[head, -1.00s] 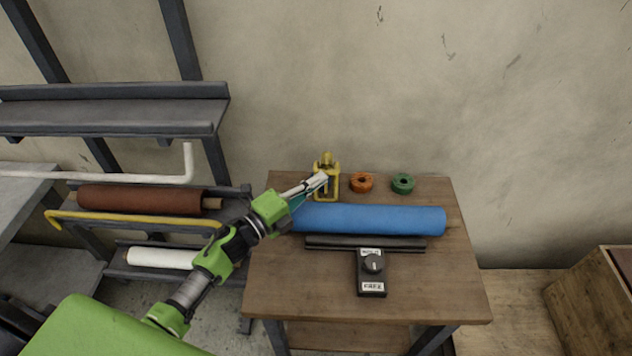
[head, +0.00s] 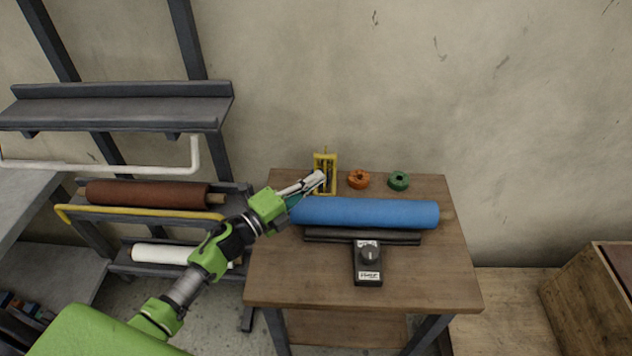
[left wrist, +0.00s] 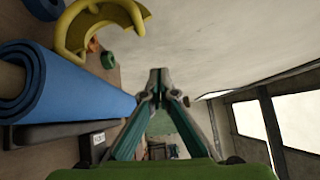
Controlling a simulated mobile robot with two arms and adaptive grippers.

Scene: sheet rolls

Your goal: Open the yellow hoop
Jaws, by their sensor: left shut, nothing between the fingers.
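The yellow hoop (head: 140,213) is a bent yellow bar across the front of the rack at the left. It runs in front of and below the brown roll (head: 150,194). My left gripper (head: 319,178) is far to its right, over the back left of the wooden table, near a yellow tool (head: 325,160). In the left wrist view the fingertips (left wrist: 159,83) are together and hold nothing. A curved yellow object (left wrist: 72,36), apart from the fingers, shows at the upper left there. My right gripper is in no view.
A blue roll (head: 365,212) lies across the table (head: 420,285), with a black device (head: 368,265) in front. Orange (head: 358,180) and green (head: 399,181) tape rolls stand behind it. A white hoop (head: 110,169) and white roll (head: 160,254) are on the rack.

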